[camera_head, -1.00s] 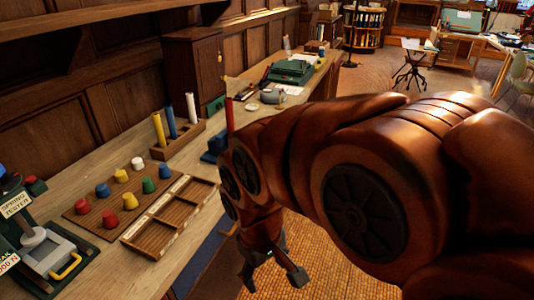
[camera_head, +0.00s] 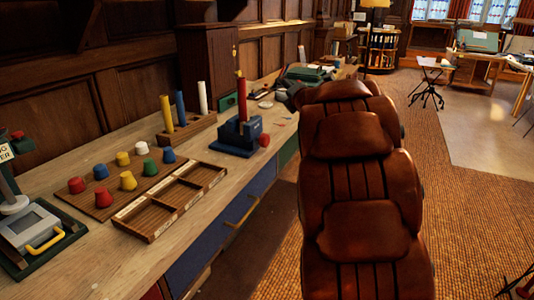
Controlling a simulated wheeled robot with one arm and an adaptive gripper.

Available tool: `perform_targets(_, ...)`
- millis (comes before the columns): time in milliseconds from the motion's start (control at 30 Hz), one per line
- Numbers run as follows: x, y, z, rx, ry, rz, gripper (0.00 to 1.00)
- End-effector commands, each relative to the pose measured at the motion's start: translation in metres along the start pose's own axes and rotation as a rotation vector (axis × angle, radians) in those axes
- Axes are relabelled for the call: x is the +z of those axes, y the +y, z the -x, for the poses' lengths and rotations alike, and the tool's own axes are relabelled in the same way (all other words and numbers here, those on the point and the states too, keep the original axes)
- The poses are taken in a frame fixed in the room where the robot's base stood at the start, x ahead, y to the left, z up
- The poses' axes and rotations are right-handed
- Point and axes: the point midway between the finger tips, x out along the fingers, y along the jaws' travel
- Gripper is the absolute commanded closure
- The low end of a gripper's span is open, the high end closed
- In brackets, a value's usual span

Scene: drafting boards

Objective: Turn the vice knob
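The blue vice (camera_head: 236,138) stands on the long wooden bench, with a red rod (camera_head: 241,98) held upright in it. Its round red knob (camera_head: 264,140) is at the right side of the vice, toward the bench's front edge. My brown arm (camera_head: 355,170) reaches away from the camera to the right of the vice, apart from it in the picture.
Left of the vice are a rack (camera_head: 188,132) of coloured rods, a board (camera_head: 104,207) with several coloured knobs, and an empty compartment tray (camera_head: 165,205). A spring tester (camera_head: 30,228) stands at the near left. A green typewriter (camera_head: 310,74) is farther back. The floor right of my arm is open.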

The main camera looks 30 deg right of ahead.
Motion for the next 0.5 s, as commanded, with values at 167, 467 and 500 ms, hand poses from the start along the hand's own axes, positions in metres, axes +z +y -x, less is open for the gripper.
perform_targets(167,-0.019,-0.033,-0.018,0.196,0.114,0.317,0.27)
perform_targets(467,-0.071,-0.097,0.003,0.560,0.305,0.723,0.27)
perform_targets(500,-0.076,-0.105,0.009,0.601,0.323,0.756,0.27)
